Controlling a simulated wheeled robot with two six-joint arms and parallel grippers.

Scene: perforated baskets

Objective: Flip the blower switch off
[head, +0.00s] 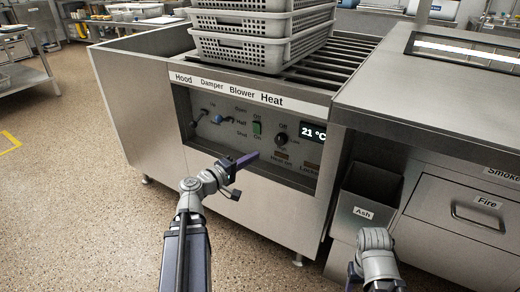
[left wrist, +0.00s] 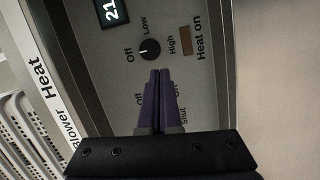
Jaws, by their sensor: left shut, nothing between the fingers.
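Which end is pressed in is too small to tell. My left gripper (head: 255,156) is shut and empty, its purple fingers a little below the switch in the head view. In the left wrist view the shut fingers (left wrist: 157,76) point at the panel between the Off and On lettering and hide the switch. I cannot tell whether they touch the panel.
The black heat knob (head: 281,138) and the 21 °C display (head: 313,132) are right of the switch; the knob also shows in the left wrist view (left wrist: 149,49). The damper lever (head: 222,120) is left. Grey perforated baskets (head: 255,50) stand stacked above. An ash bin (head: 365,195) is at right.

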